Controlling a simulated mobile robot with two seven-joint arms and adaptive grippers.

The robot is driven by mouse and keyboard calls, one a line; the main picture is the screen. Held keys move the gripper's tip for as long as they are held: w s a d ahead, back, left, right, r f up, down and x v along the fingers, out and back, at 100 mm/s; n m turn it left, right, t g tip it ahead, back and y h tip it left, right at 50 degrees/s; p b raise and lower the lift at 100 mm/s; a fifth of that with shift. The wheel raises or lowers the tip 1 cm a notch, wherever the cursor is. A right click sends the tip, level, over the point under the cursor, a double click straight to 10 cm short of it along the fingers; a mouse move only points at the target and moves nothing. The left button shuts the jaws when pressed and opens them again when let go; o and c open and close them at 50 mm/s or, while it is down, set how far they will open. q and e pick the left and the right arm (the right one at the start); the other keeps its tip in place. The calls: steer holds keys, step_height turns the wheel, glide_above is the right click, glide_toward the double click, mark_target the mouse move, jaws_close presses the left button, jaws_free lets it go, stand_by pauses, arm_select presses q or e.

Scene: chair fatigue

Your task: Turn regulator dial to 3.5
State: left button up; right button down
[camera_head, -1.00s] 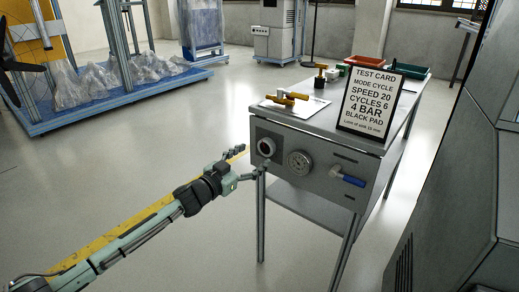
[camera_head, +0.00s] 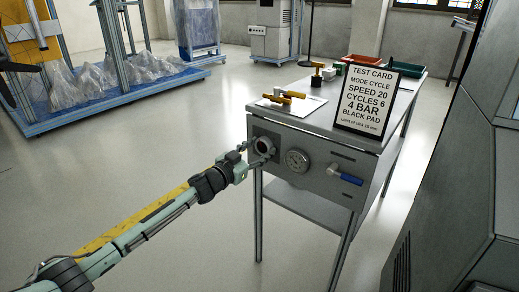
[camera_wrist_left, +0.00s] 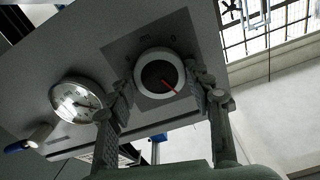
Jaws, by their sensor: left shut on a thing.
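The regulator dial (camera_head: 264,145) is a round knob with a pale rim at the left of the steel bench's front panel. In the left wrist view the dial (camera_wrist_left: 160,75) has a dark face and a red pointer slanting to the lower right; the scale marks around it are too small to read. My left gripper (camera_head: 260,154) is at the dial, its fingers on either side of the rim in the wrist view (camera_wrist_left: 163,92), shut on it. A round pressure gauge (camera_head: 297,160) sits right of the dial; its reading is not legible. My right gripper is not in view.
A blue-handled valve (camera_head: 346,177) juts from the panel right of the gauge. A framed test card (camera_head: 367,98) reading "4 BAR" stands on the bench top. Brass-coloured parts (camera_head: 288,94) and red and green bins lie behind. Open floor lies left of the bench.

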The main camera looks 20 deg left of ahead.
arm_select(q)
steer(key=shift+c, duration=1.1)
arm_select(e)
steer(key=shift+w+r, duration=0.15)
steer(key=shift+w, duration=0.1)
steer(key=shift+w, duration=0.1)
arm_select(q)
steer(key=shift+m, duration=0.3)
